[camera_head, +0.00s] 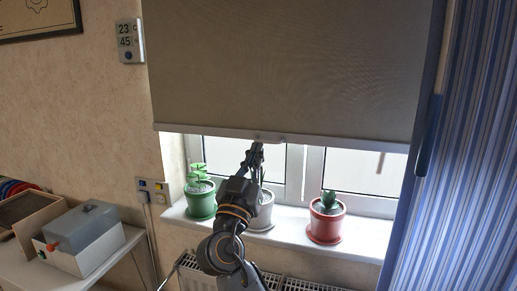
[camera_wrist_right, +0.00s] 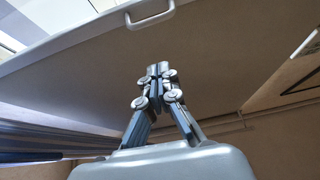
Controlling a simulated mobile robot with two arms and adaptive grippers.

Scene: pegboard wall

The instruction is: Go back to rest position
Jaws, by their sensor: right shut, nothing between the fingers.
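My right arm reaches up from the bottom of the head view. Its gripper (camera_head: 256,150) is at the lower edge of a grey roller blind (camera_head: 290,65), in front of the window. In the right wrist view my right gripper (camera_wrist_right: 158,70) has its fingertips together with nothing between them. The blind's bottom bar (camera_head: 330,143) shows just above the fingertips in the head view. A small handle (camera_wrist_right: 150,15) on the bar's edge shows in the wrist view, apart from the fingertips. My left gripper is not in view.
A green pot (camera_head: 201,203), a white pot (camera_head: 263,214) partly behind my arm, and a red pot (camera_head: 326,222) stand on the windowsill (camera_head: 360,240). A radiator (camera_head: 300,283) is below. A grey-lidded box (camera_head: 82,238) is on a shelf at left. A blue striped curtain (camera_head: 465,150) hangs at right.

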